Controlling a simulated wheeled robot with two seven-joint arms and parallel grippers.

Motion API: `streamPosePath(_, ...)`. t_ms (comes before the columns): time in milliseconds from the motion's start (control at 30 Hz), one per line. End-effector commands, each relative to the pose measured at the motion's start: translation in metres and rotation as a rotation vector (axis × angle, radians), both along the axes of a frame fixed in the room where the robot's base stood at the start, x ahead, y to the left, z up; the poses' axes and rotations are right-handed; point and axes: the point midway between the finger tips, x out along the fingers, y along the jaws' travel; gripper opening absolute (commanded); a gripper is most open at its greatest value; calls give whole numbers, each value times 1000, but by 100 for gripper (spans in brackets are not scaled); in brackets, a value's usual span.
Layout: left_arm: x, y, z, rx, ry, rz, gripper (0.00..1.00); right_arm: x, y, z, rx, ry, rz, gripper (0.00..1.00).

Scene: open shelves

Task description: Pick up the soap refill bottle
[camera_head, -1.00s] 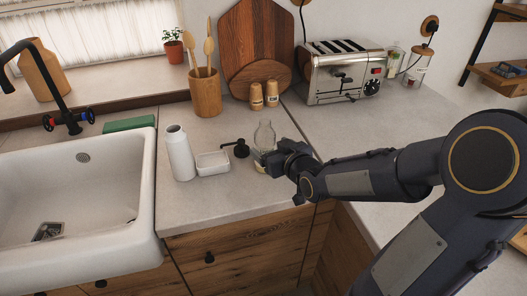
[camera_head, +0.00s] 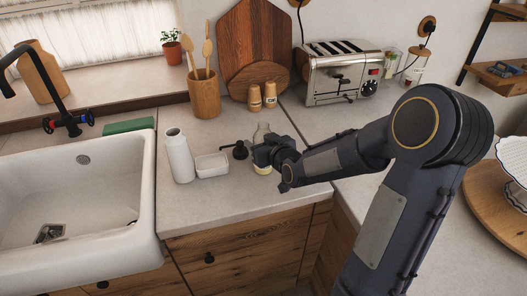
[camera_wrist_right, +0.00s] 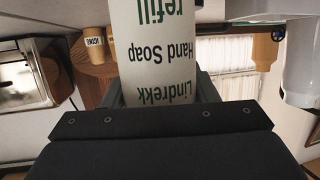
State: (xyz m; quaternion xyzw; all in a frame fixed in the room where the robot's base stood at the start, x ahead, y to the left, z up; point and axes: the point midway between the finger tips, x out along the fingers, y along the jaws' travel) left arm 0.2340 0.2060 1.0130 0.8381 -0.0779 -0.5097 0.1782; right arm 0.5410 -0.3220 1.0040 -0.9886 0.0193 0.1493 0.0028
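The soap refill bottle (camera_head: 262,131) stands on the counter, clear at the top, with a pale label low down. My right gripper (camera_head: 268,154) is at it and hides most of its body in the head view. My left gripper is not in view.
Two wooden shakers (camera_head: 255,98) and a toaster (camera_head: 338,72) are behind. The sink (camera_head: 148,215) is at the left. The counter front is clear.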

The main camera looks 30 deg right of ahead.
Motion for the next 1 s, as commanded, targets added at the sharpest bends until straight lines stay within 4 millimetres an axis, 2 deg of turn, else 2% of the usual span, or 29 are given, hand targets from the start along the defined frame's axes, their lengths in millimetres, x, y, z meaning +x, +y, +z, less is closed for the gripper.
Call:
streamPosePath(33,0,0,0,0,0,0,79,0,0,0,0,0,0,42)
streamPosePath(167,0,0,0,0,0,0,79,0,0,1,0,-1,0,27)
streamPosePath(667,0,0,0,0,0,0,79,0,0,8,0,-2,0,27)
streamPosePath(1000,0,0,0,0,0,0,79,-2,3,37,-1,-5,1,27)
